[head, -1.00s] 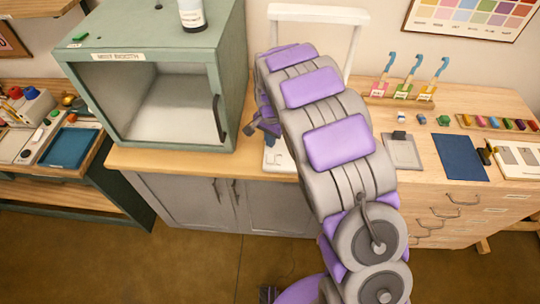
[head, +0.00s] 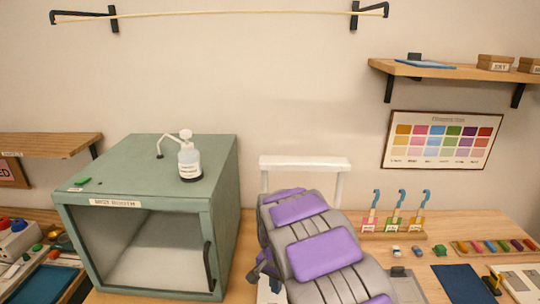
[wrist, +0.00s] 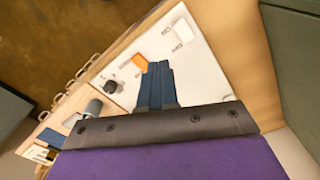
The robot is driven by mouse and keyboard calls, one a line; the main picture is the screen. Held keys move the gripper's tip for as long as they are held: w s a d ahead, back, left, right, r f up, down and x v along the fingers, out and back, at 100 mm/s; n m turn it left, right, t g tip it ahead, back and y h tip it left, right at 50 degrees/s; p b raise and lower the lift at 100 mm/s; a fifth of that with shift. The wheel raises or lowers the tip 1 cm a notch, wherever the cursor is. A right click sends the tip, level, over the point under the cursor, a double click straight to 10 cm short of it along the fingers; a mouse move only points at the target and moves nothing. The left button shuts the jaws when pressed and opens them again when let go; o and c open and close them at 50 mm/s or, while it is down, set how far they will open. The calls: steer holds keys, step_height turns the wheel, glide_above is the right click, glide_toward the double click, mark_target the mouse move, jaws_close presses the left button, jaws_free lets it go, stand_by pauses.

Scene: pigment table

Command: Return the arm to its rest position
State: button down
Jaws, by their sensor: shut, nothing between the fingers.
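My arm (head: 325,255), grey with purple pads, rises from the bottom of the head view and reaches over the table in front of a white upright frame (head: 305,163). My gripper (head: 262,265) shows only partly there, as a dark shape at the left side of the arm. In the wrist view my gripper (wrist: 157,85) has its dark blue fingers together with nothing between them. The fingers point over a white board (wrist: 195,80). An orange block (wrist: 133,63) shows beside the fingertips; I cannot tell if they touch.
A green open-fronted booth (head: 225,190) stands left of my arm, with a white pump bottle (head: 190,162) on top. Right of my arm are a rack of tagged blue hooks (head: 395,235), a blue mat (head: 460,283) and a row of colour sticks (head: 495,246). A shelf (head: 450,72) hangs above.

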steer(key=s+d+r+n, duration=0.1)
steer(key=s+d+r, duration=0.3)
steer(key=s, duration=0.4)
steer(key=s+d+r+n+g, duration=0.1)
steer(key=s+d+r, duration=0.25)
steer(key=s, duration=0.45)
steer(key=s+d+r+n, duration=0.1)
steer(key=s+d+r, duration=0.35)
steer(key=s, duration=0.35)
steer(key=s+n, duration=0.2)
steer(key=s, duration=1)
steer(key=shift+s+d+n+g, duration=0.3)
steer(key=shift+s+d+n, duration=0.05)
steer(key=shift+s+n, duration=0.05)
